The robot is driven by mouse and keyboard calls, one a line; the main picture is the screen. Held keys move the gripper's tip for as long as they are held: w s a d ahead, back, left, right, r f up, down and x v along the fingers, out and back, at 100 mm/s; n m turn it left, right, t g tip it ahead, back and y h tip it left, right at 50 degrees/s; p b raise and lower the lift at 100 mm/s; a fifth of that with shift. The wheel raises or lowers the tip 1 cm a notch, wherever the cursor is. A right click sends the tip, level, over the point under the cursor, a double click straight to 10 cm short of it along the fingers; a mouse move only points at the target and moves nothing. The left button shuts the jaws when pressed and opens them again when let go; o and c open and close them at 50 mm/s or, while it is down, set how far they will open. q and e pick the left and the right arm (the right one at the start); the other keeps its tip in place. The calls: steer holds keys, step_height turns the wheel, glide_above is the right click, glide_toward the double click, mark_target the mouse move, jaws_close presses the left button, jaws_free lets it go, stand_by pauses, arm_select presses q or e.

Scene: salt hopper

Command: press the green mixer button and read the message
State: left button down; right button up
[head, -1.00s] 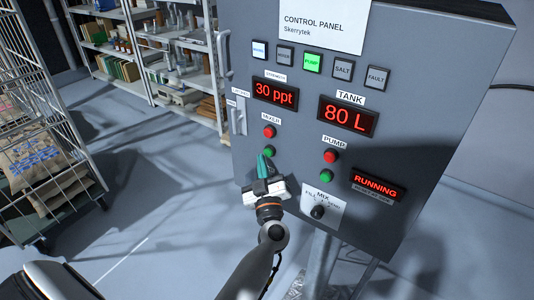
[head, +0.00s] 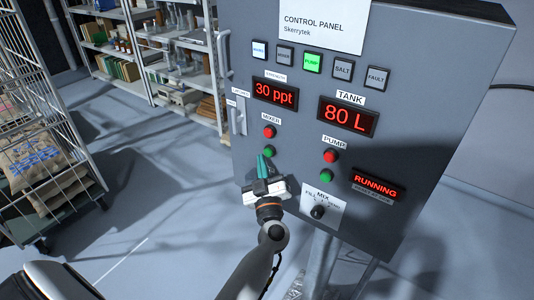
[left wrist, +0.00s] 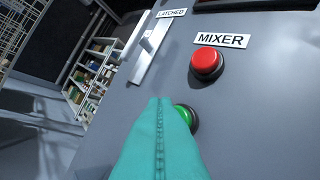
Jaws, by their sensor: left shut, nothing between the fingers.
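The green mixer button (head: 269,151) sits below the red mixer button (head: 269,131) on the grey control panel (head: 420,170). In the left wrist view the green button (left wrist: 186,117) is partly hidden behind my left fingertips, and the red button (left wrist: 207,64) is clear under the MIXER label. My left gripper (head: 263,162) is shut and empty, its teal fingertips just below the green button; I cannot tell whether they touch it. The panel displays read 30 ppt (head: 275,90), 80 L (head: 347,116) and RUNNING (head: 378,184). The PUMP lamp (head: 313,62) is lit green. My right gripper is not in view.
Red and green pump buttons (head: 329,166) and a MIX knob (head: 318,211) are right of my gripper. A latch handle (head: 239,115) is on the panel's left edge. A wire cart with sacks (head: 32,160) and shelves (head: 165,60) stand left; floor between is clear.

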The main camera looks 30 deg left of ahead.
arm_select(q)
steer(key=shift+w, duration=0.2)
steer(key=shift+w, duration=0.25)
steer(key=shift+w+d, duration=0.1)
steer(key=shift+w, duration=0.4)
stand_by(0.7)
steer(key=shift+s+r+p, duration=0.1)
steer(key=shift+p, duration=0.2)
steer(key=shift+s+p, duration=0.45)
steer(key=shift+s, duration=0.4)
